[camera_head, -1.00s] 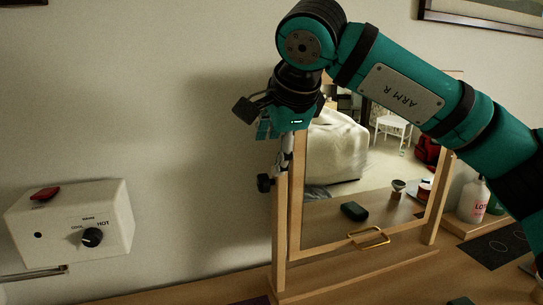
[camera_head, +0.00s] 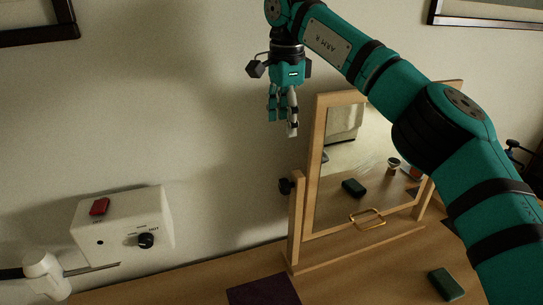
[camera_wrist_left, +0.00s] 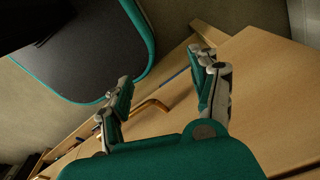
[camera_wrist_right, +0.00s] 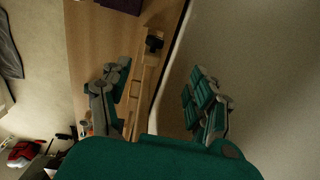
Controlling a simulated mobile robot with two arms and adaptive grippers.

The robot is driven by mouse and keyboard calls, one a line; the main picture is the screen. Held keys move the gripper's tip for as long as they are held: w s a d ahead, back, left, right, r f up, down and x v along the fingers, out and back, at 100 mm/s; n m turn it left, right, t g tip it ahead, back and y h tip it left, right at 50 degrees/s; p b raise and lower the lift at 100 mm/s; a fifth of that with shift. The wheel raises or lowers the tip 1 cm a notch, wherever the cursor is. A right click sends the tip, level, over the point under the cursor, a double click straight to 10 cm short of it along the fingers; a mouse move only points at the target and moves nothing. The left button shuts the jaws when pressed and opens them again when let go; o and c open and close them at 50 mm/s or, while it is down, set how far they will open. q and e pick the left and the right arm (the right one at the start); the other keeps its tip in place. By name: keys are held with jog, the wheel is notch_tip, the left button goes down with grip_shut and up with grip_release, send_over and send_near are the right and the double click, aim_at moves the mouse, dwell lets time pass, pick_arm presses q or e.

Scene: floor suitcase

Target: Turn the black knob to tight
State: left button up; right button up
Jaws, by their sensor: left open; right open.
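A small black knob (camera_head: 285,186) sits on the left post of the wooden mirror stand (camera_head: 296,225). It also shows in the right wrist view (camera_wrist_right: 153,42), ahead of the fingers and between their lines. No tight marking is legible. My right gripper (camera_head: 284,128) is open and empty, pointing down above the knob and apart from it. Another black knob (camera_head: 146,240) is on the white wall box (camera_head: 120,215), beside the word HOT. My left gripper (camera_wrist_left: 163,76) is open and empty in its wrist view, over wooden furniture; it is outside the head view.
A green block (camera_head: 446,283) and a dark mat (camera_head: 263,291) lie on the table (camera_head: 345,285). Wall space between the box and the stand is clear.

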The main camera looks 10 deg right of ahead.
jog(key=p, duration=0.2)
send_over(284, 180)
notch_tip(284, 180, down, 6)
jog(key=shift+g, duration=0.4)
notch_tip(284, 180, down, 10)
jog(key=p, duration=0.3)
jog(key=shift+s, duration=0.1)
jog(key=shift+f+p, duration=0.3)
jog(key=shift+f, duration=0.2)
pick_arm(q)
notch_tip(284, 180, up, 7)
jog(key=shift+d, duration=0.2)
jog(key=shift+s+f, duration=0.1)
pick_arm(e)
jog(key=shift+c, duration=0.2)
